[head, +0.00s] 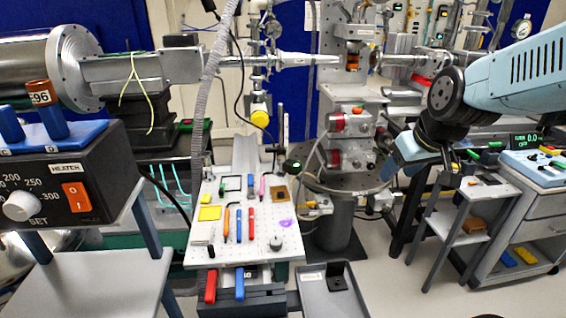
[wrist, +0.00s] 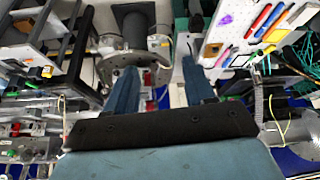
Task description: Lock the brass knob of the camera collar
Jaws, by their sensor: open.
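I cannot pick out the camera collar or its brass knob with certainty in either view. A small orange-brown part (head: 352,62) sits on the stage at the upper middle of the head view; it is too small to identify. My gripper (head: 387,172) hangs at the right of centre in the head view, pointing down and left, beside the round stand plate. In the wrist view my gripper (wrist: 159,66) shows two blue fingers spread wide apart with nothing between them. The round metal plate and its grey column lie beyond the fingers.
A white perforated board (head: 225,245) with pens and small tools stands at lower middle. A heater box (head: 65,180) is at left. A small grey shelf stand (head: 455,240) and a drawer cart (head: 525,225) are at right. Floor shows between the board and the stand.

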